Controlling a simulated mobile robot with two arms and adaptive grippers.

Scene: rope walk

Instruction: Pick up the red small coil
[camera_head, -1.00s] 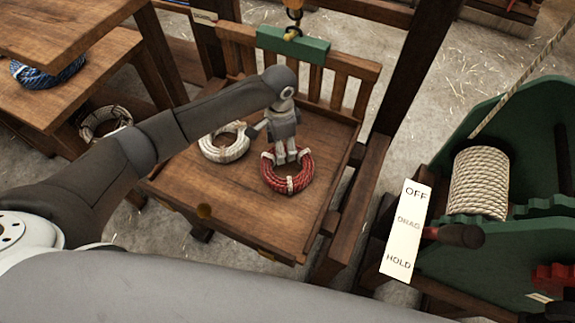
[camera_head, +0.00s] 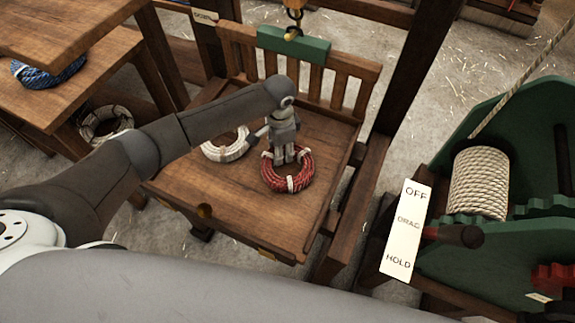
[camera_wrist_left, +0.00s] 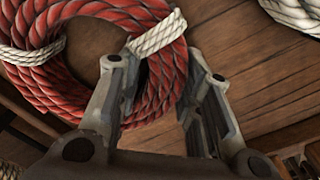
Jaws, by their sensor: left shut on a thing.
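The red small coil (camera_head: 303,178) lies on a wooden platform, with white ties around it. It also shows large in the left wrist view (camera_wrist_left: 175,75). My left gripper (camera_head: 285,160) reaches down over the coil's far part. In the left wrist view its two fingers (camera_wrist_left: 160,80) stand on either side of the coil's rope beside a white tie. The gripper is shut on the coil. I cannot see clear space under the coil. My right gripper is not in view.
A white coil (camera_head: 222,146) lies just left on the same platform (camera_head: 250,222). A slatted back with a green block (camera_head: 293,45) and hook rises behind. A green winch (camera_head: 520,150) with a rope drum and OFF/DRAG/HOLD plate (camera_head: 405,230) stands right. A blue coil (camera_head: 50,72) is on a shelf.

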